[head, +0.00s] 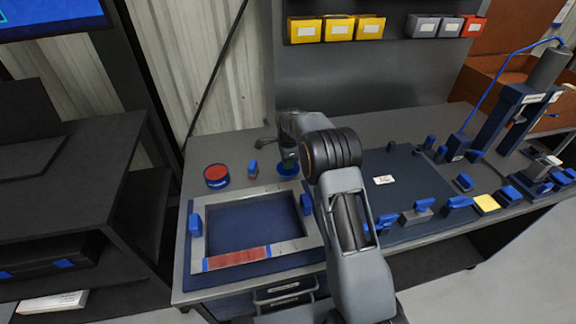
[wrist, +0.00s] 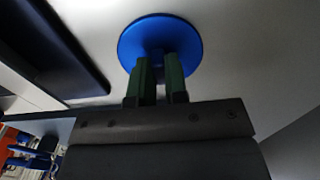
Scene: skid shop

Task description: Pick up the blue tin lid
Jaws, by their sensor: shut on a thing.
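The blue tin lid (wrist: 160,38) is a round blue disc, seen in the wrist view at the top middle. My gripper (wrist: 160,66) is shut on the lid, with its two dark green fingers close together at the near part of the disc. In the head view the lid (head: 288,170) shows as a blue ellipse at the grey bench top, partly hidden by my gripper (head: 289,160). I cannot tell whether the lid touches the bench.
A round blue tin with a red top (head: 216,175) stands to the left on the bench (head: 184,235). A small blue-topped object (head: 253,168) stands between it and the lid. A framed blue tray (head: 197,250) lies in front. A dark blue mat (head: 405,165) lies right.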

